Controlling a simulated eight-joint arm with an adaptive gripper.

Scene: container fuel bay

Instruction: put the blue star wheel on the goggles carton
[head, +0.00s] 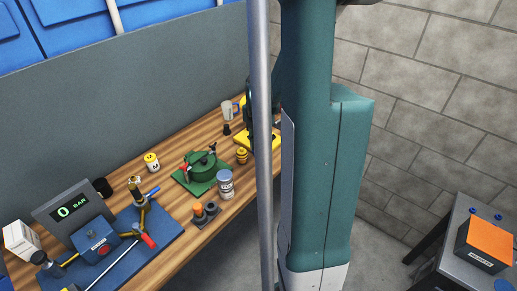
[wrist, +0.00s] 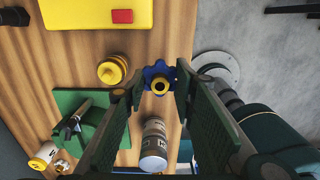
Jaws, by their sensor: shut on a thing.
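The blue star wheel (wrist: 149,72), with a yellow hub, is between my gripper's (wrist: 159,88) fingertips in the wrist view. My gripper is shut on it, over the wooden bench near its edge. In the head view, my own arm and column hide much of the gripper area, and I cannot make out the wheel there. A carton with an orange top (head: 489,238) stands on a grey side table at the far right of the head view, well apart from the gripper. Its dark label is too small to read surely; it may be the goggles carton.
The wooden bench (head: 180,208) holds a green valve (head: 201,165), a grey can (head: 225,184), a yellow knob (wrist: 112,70), a yellow case (wrist: 75,14), a blue mat (head: 165,238) and a white carton (head: 20,240). Blue round pieces lie on the side table (head: 452,238).

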